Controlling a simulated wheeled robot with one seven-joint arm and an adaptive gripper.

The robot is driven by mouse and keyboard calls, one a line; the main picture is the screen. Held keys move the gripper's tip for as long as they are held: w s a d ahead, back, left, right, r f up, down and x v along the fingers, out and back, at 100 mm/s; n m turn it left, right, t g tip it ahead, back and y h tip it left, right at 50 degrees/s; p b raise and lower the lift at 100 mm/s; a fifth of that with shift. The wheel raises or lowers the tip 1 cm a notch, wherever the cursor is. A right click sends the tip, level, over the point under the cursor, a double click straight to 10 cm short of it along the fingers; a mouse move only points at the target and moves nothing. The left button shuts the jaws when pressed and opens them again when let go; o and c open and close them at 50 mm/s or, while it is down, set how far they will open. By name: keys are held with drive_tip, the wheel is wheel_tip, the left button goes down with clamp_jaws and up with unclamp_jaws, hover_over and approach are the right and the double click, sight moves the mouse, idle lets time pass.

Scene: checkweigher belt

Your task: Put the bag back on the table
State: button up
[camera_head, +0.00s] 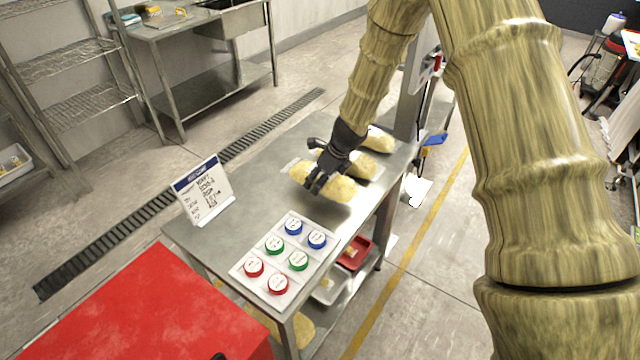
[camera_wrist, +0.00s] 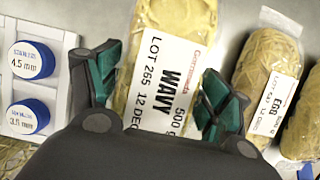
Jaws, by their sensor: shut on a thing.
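My gripper (camera_head: 318,182) is shut on a yellow pasta bag (camera_head: 343,189) over the steel table (camera_head: 260,185). In the wrist view, the bag (camera_wrist: 200,14) has a white label reading "WAVY", 500 g, and lies between the two green-padded fingers (camera_wrist: 158,88). A shadow shows under the bag at its front side; whether it touches the table I cannot tell. The fingers and hand hide part of the bag.
Two more bags lie behind it, the middle one (camera_head: 362,166) and the far one (camera_head: 379,140). A white board with red, green and blue discs (camera_head: 286,253) lies at the front. A sign (camera_head: 205,190) stands at the left edge.

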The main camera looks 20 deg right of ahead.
drive_tip(key=shift+w+a+r, duration=0.1)
drive_tip(key=shift+w+a, duration=0.15)
drive_tip(key=shift+w, duration=0.05)
drive_tip(key=shift+s+f+p, duration=0.3)
drive_tip(key=shift+f+p, duration=0.1)
drive_tip(key=shift+f, duration=0.3)
drive_tip(key=shift+w+d+f, duration=0.1)
drive_tip(key=shift+w+f, duration=0.1)
drive_tip(key=shift+f, duration=0.9)
drive_tip(key=shift+s+r, duration=0.1)
drive_tip(key=o, duration=1.5)
drive_tip(key=shift+f, duration=0.2)
drive_tip(key=shift+o, duration=0.2)
drive_tip(key=shift+r, duration=0.1)
